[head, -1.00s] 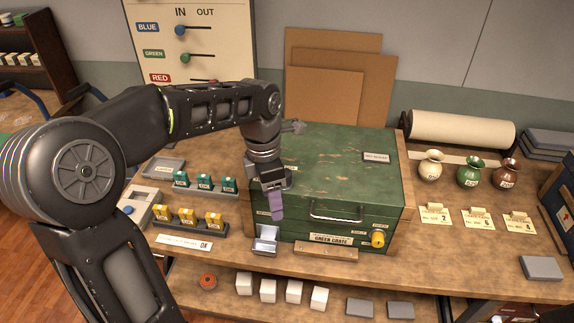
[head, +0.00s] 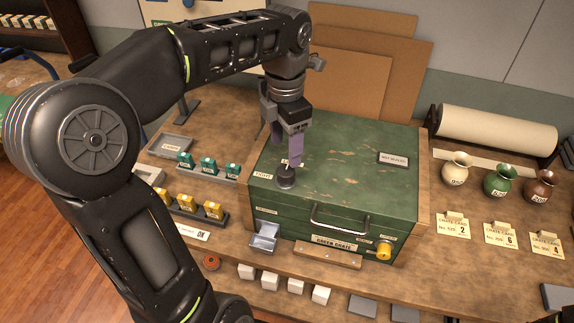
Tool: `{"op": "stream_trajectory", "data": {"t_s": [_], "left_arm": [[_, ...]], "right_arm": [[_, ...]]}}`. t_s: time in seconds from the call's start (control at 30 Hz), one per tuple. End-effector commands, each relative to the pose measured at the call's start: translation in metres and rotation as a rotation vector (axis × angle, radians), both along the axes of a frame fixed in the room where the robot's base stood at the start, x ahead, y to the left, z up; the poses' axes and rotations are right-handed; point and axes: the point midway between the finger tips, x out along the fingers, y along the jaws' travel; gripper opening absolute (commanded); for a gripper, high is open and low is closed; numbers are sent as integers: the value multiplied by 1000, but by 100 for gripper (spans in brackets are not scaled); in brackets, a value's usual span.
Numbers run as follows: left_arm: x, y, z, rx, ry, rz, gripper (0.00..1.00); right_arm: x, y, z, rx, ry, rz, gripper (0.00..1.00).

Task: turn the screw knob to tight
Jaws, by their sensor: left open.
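A green crate (head: 340,180) stands on the workbench. A dark round screw knob (head: 286,178) sits on its top near the front left corner, beside a label reading TIGHT (head: 263,176). My left gripper (head: 285,150) points down just above the knob, with its purple fingers apart. One fingertip appears close to the knob's top; I cannot tell whether it touches. Part of the lettering behind the knob is hidden by the finger. A yellow knob (head: 384,250) is on the crate's front right. My right gripper is not in view.
A metal handle (head: 340,222) and a small grey chute (head: 264,236) are on the crate's front. Teal and yellow boxes (head: 207,167) stand to its left. Vases (head: 455,168) and crate cards (head: 453,226) are to its right. Cardboard sheets lean behind.

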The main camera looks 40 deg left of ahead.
Motion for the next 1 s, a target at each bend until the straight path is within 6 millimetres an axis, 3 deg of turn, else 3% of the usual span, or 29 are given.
{"op": "stream_trajectory", "data": {"t_s": [0.53, 0.9, 1.0], "left_arm": [[-1, 0, -68, -1, 4, 0, 59], [0, 0, -77, 0, 1, 0, 59], [0, 0, -76, 0, 1, 0, 51]], "right_arm": [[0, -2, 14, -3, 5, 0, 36], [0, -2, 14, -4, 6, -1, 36], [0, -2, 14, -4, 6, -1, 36]]}}
